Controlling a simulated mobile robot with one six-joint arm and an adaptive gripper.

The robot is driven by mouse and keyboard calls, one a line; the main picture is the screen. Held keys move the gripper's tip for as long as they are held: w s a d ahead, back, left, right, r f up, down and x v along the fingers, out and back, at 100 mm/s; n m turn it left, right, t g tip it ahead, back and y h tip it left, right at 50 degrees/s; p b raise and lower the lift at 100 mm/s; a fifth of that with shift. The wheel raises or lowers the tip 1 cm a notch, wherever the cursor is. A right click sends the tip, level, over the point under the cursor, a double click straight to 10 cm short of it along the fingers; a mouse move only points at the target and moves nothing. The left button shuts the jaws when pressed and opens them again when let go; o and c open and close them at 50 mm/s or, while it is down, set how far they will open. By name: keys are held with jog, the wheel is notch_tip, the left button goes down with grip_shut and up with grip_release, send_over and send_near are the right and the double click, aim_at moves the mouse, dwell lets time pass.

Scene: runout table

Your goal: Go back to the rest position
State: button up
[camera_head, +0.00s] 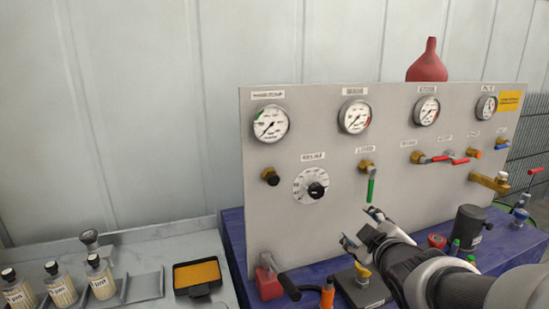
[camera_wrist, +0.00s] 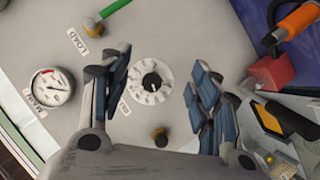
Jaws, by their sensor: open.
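My gripper (camera_head: 360,228) is open and empty in front of the grey gauge panel (camera_head: 335,135), reaching in from the lower right in the head view. In the wrist view, my gripper (camera_wrist: 157,80) has its two blue-padded fingers spread wide, with the round white relief dial (camera_wrist: 152,82) showing between them. The dial (camera_head: 316,188) has a black knob in the middle. The green-handled load valve (camera_head: 369,184) is just above my gripper in the head view, its handle hanging down. I cannot tell the exact gap between the fingers and the panel.
Several gauges line the panel's top, including a gauge (camera_head: 270,124) at left. A red-based lever (camera_head: 270,279) and a yellow-topped fitting (camera_head: 363,275) stand low before it. At left are several bottles (camera_head: 61,286) and a black tray (camera_head: 197,291).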

jog(key=s+a+f+m+g, duration=0.2)
jog(key=s+m+g, duration=0.1)
jog(key=s, duration=0.6)
jog(key=s+a+f+m+g, duration=0.2)
jog(key=s+m+g, duration=0.1)
jog(key=s, duration=0.7)
jog(key=s+a+f+m+g, duration=0.2)
jog(key=s+m+g, duration=0.1)
jog(key=s, duration=0.6)
jog(key=shift+s+a+f+y, duration=0.3)
jog(key=shift+s+a+y, duration=0.05)
jog(key=shift+y, duration=0.05)
